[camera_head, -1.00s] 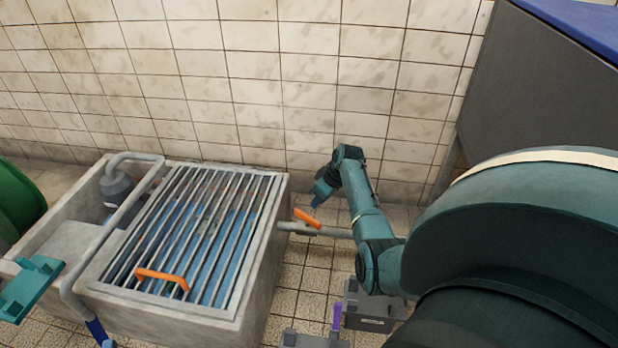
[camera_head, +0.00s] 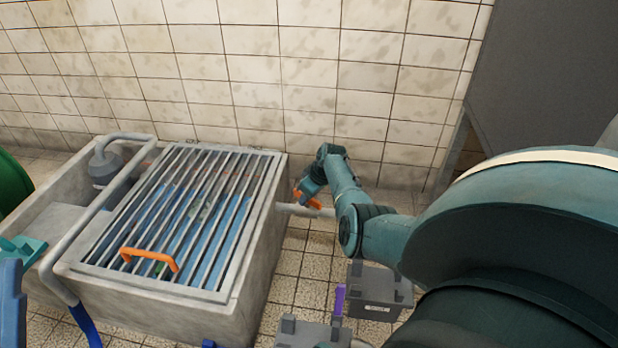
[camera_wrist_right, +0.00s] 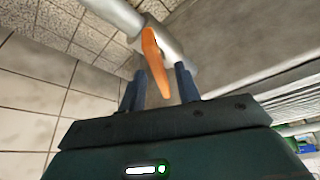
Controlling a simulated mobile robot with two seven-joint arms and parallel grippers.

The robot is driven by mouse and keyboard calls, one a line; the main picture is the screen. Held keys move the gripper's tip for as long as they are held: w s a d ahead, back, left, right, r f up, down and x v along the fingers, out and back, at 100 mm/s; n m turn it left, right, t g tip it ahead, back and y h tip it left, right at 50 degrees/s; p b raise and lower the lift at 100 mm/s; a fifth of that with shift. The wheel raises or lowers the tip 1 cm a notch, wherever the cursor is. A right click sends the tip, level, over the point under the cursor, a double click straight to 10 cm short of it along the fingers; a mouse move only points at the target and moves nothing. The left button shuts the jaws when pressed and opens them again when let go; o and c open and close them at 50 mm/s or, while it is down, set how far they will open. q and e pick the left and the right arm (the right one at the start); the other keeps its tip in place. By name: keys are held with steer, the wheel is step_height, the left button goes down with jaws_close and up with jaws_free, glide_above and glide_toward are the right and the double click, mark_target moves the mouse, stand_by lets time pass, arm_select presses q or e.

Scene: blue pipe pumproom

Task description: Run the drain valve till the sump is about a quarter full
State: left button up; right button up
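The concrete sump (camera_head: 255,240) stands on the left under a grey bar grate with an orange handle (camera_head: 150,257). Blue shows between the bars; I cannot read a level. The drain valve's orange lever (camera_head: 313,200) sits on a grey pipe (camera_head: 290,208) on the sump's right side. My right gripper (camera_head: 308,190) is at the lever, partly hiding it. In the right wrist view, the lever (camera_wrist_right: 155,62) is in line with the gap between my open right gripper's two dark blue fingers (camera_wrist_right: 160,80). I cannot tell whether they touch it.
Grey boxes (camera_head: 378,290) and a purple upright piece (camera_head: 339,300) stand on the floor in front of the pipe. A tiled wall (camera_head: 300,90) closes the back. A grey pipe (camera_head: 100,215) bends over the sump's left part. A large dark grey panel (camera_head: 540,90) is at right.

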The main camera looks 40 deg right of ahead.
steer(key=shift+c, duration=0.4)
jaws_close()
